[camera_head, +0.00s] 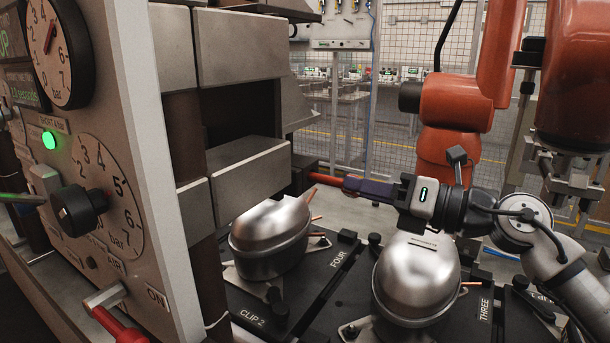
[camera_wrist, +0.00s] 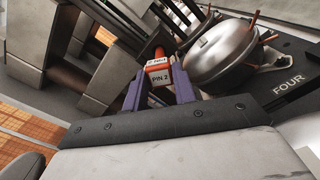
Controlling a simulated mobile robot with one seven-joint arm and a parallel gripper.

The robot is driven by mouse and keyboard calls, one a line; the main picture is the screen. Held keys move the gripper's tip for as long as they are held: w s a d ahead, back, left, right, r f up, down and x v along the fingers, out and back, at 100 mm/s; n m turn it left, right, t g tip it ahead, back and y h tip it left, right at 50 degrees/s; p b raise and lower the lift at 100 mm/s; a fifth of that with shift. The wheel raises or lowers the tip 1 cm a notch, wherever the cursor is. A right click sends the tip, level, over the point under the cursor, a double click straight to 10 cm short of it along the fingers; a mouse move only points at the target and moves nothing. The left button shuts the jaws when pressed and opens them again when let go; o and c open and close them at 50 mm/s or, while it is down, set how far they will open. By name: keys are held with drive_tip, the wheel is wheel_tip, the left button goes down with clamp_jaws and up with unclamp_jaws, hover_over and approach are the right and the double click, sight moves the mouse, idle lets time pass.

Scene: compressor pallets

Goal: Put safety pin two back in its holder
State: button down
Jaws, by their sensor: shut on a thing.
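My gripper (camera_head: 350,186) has purple fingers and is shut on the safety pin. In the head view the red-orange shaft of safety pin two (camera_head: 322,177) points left from the fingertips. In the wrist view its orange and white head (camera_wrist: 159,77), marked PIN 2, sits between the two purple fingers. The pin's far end meets a dark block (camera_head: 303,172) beside the grey press frame in the head view. I cannot tell whether the tip is inside the block or only in front of it, nor whether this block is the holder.
A silver compressor (camera_head: 270,238) on the pallet marked FOUR stands below the pin. Another compressor (camera_head: 416,277) on the pallet marked THREE stands below my wrist. A control panel (camera_head: 115,200) with gauges fills the left. An orange robot arm (camera_head: 455,100) stands behind.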

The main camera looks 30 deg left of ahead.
drive_tip(key=shift+d, duration=0.15)
drive_tip(key=shift+s+d+b, duration=0.1)
drive_tip(key=shift+d+b, duration=0.55)
drive_tip(key=shift+d, duration=2.15)
drive_tip(key=shift+r, duration=0.1)
